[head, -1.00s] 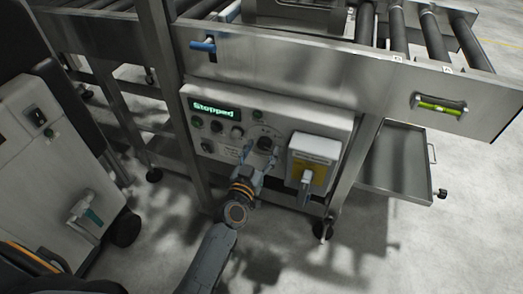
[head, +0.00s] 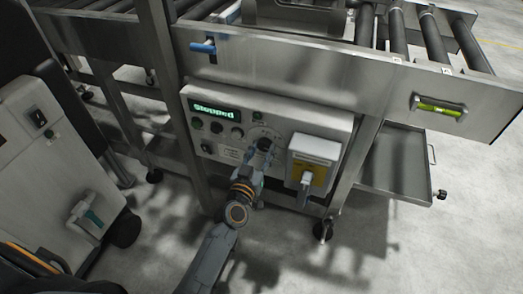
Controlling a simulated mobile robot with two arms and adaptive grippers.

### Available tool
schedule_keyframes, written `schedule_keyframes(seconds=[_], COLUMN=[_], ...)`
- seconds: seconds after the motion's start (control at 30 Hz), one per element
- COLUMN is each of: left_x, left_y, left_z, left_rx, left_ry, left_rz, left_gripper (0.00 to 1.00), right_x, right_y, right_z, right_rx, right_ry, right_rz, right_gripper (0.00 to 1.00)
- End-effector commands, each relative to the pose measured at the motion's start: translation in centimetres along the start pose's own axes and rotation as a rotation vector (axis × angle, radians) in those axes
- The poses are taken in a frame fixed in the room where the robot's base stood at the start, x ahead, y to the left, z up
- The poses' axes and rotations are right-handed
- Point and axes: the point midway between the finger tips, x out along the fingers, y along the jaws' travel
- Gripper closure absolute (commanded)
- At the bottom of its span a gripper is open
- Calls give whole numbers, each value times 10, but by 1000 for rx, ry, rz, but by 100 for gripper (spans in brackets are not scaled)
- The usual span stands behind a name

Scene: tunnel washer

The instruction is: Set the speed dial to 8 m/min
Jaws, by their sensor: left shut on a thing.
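The speed dial (head: 264,143) is a dark round knob on the grey control panel (head: 222,160) under the conveyor, in the head view. My left gripper (head: 261,152) is at the dial with its fingers closed on it, covering much of the knob. The dial's pointer and scale figures are too small and too hidden to read. The display (head: 214,111) at the panel's upper left reads "Stopped" in green letters. My right gripper is not in view.
Right of the dial is a white-topped box with a yellow plate and grey handle (head: 313,160). Several small buttons (head: 216,127) sit left of the dial. A blue lever (head: 203,47) is on the frame above. A steel tray (head: 395,165) hangs at the right.

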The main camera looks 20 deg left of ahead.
Motion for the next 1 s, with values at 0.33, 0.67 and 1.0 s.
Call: schedule_keyframes(seconds=[0.33, 0.67, 1.0], left_x=[0, 0, 0], left_y=[0, 0, 0], left_z=[-1, -1, 0], left_rx=[-264, -547, -740], left_ry=[-1, -1, 0], left_rz=[1, 1, 0], left_gripper=[93, 93, 93], right_x=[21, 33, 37], right_y=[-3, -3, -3], right_z=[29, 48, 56], right_rx=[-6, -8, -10], right_ry=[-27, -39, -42], right_rz=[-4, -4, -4], right_gripper=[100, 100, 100])
